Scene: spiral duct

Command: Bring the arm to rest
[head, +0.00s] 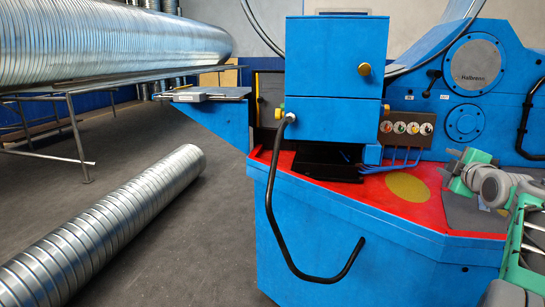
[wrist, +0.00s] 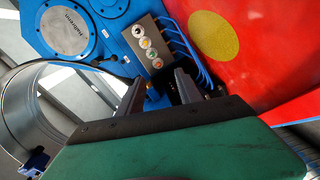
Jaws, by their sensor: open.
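My gripper (wrist: 160,84) is open, its two dark fingers apart with nothing held between them in the wrist view. In the head view my green and grey arm comes in from the right edge, and my gripper (head: 452,170) is over the red top of the blue machine (head: 340,240). The gripper points left, toward the row of coloured knobs (head: 407,128). The head view is too small to show whether the fingers touch anything.
A long metal duct (head: 110,225) lies on the floor at left. A larger duct (head: 110,45) rests on a rack above it. A black bent bar (head: 280,240) hangs in front of the machine. Grey floor (head: 200,260) between duct and machine is clear.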

